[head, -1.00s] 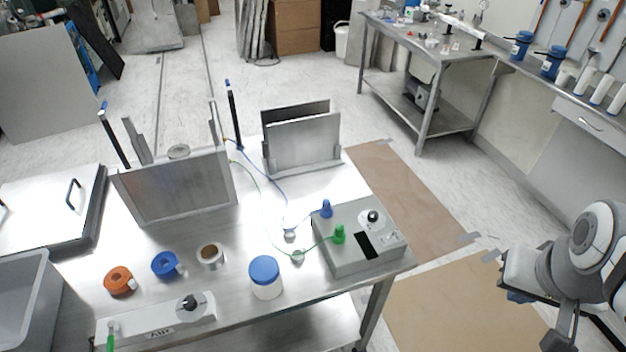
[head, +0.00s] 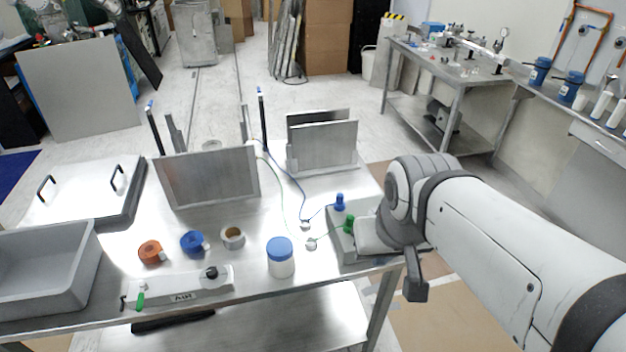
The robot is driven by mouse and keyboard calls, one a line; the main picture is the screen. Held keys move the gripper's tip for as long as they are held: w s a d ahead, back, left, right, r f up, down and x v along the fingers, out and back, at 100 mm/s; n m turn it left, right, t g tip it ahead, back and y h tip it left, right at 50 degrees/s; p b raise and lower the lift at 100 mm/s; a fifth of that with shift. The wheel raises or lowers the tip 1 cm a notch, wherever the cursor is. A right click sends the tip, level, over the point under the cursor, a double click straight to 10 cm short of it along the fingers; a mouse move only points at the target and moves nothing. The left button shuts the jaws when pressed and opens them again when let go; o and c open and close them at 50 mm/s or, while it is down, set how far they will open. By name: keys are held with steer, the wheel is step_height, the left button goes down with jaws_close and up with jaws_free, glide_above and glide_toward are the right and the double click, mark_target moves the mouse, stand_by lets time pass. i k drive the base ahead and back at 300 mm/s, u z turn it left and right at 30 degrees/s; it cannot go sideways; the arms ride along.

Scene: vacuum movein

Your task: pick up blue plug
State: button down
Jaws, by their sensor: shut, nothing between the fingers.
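The blue plug (head: 340,202) stands upright at the back left of a grey power box (head: 341,243) on the steel table. A blue cable runs from its side across the table. A green plug (head: 349,223) stands just in front of it on the same box. My gripper (head: 372,238) is over the right part of the box, to the right of and nearer than both plugs, and apart from the blue plug. It is shut and empty; its fingertips are hard to make out. My arm hides the box's knob and display.
A blue-lidded jar (head: 281,262), tape rolls (head: 193,243) and a white device (head: 180,288) stand on the table's front half. Upright metal plates (head: 322,145) stand behind the box. A grey bin (head: 50,270) is at the left.

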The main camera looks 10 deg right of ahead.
mark_target(339, 202)
steer(key=u, duration=1.05)
steer(key=k, duration=0.9)
steer(key=z, duration=0.7)
steer(key=i, duration=1)
steer(key=z, duration=0.05)
